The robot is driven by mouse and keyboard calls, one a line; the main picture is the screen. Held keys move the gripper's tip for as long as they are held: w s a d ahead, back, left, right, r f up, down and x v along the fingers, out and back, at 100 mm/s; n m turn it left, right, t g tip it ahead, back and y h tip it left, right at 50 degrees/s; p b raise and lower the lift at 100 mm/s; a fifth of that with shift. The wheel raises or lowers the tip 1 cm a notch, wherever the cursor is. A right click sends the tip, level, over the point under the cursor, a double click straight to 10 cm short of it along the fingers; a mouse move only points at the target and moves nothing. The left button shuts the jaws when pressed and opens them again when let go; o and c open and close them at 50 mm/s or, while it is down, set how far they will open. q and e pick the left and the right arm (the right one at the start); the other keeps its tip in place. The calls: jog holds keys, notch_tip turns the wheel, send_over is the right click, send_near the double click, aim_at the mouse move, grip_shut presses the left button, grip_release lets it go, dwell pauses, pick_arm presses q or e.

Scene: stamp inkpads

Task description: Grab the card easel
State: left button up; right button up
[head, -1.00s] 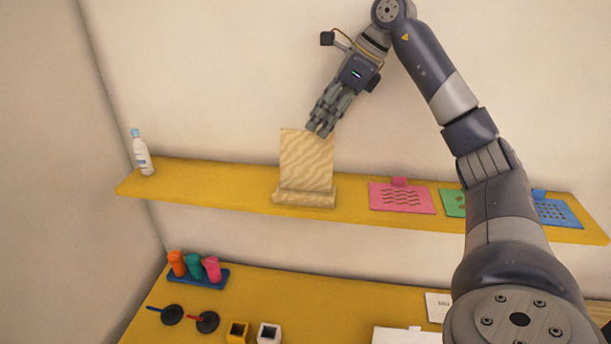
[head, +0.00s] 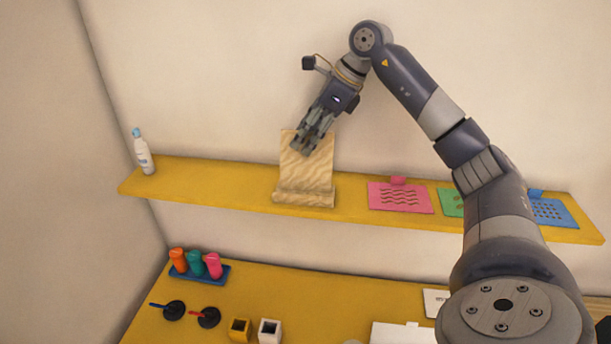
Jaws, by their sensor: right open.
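The card easel (head: 305,177) is a light, wavy-grained wooden stand with a tall back panel and a ledge at its foot. It stands upright on the yellow wall shelf (head: 225,178), left of the shelf's middle. My right gripper (head: 303,146) comes down from the upper right, fingers pointing down and left, and overlaps the top of the back panel. Its jaws are open. I cannot tell whether the fingers touch the panel or are in front of it. My left gripper is not in view.
A white bottle (head: 143,154) stands at the shelf's left end. Pink (head: 401,198), green (head: 449,202) and blue (head: 553,213) stencils lie to the right; my arm partly covers that side. Below, a yellow table (head: 290,290) holds a blue rack (head: 215,281) with colored bottles, dark round pads and small cups.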

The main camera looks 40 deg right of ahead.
jog(key=shift+f, duration=0.25)
dwell(0.3)
grip_shut()
jog(key=shift+s+a+r, duration=0.1)
jog(key=shift+s+a, duration=0.15)
